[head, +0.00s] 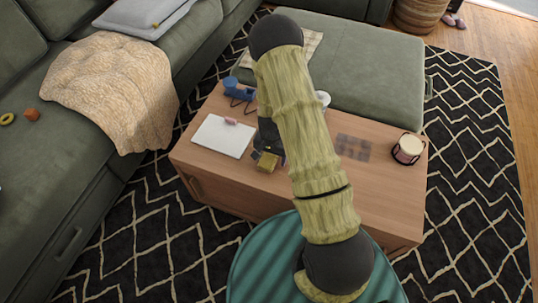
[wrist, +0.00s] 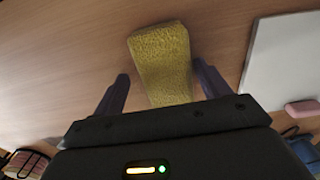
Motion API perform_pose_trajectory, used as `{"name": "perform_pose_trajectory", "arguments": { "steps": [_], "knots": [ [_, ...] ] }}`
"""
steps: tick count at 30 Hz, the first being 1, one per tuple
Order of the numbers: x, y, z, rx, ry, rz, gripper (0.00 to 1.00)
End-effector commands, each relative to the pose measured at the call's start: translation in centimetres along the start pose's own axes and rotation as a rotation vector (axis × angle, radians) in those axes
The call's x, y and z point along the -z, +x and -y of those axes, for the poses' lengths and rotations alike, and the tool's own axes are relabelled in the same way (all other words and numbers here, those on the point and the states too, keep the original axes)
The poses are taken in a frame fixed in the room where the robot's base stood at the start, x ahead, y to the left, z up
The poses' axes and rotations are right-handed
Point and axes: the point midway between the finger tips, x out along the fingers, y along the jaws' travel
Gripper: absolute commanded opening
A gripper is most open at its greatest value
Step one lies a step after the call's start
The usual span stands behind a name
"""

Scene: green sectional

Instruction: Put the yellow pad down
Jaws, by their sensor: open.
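The yellow pad (wrist: 162,62) is a rough-textured block lying between the two fingers of my gripper (wrist: 162,88) in the wrist view. In the head view the yellow pad (head: 267,162) is at the front part of the wooden table (head: 330,205), just below my gripper (head: 270,140). My gripper is open around the pad, and the fingers do not appear to touch it. My arm hides part of the table behind the gripper.
A white closed laptop or board (head: 222,136) with a pink item (head: 231,121) lies left of the pad. A blue object (head: 238,88) stands behind it. A dark patterned sheet (head: 353,147) and a drum-like cup (head: 408,149) are to the right. Wood between them is clear.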

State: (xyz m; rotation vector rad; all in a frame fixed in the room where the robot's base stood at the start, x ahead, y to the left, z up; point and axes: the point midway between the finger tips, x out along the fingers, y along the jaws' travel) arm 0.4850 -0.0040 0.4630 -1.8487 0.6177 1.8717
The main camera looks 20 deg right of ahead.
Motion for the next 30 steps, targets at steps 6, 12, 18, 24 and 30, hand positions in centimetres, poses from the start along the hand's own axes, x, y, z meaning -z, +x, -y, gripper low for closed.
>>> {"name": "perform_pose_trajectory", "arguments": {
  "steps": [6,12,18,24,30],
  "knots": [
    [0.1,-4.3,0.4,0.009,-0.004,-0.008,0.76],
    [0.1,-8.4,0.5,0.011,-0.006,-0.008,0.76],
    [0.1,-11.3,0.5,0.011,-0.006,-0.009,0.76],
    [0.0,-11.9,0.5,0.010,-0.006,-0.006,0.76],
    [0.0,-11.9,0.5,0.010,-0.006,-0.007,0.76]
  ]
}}
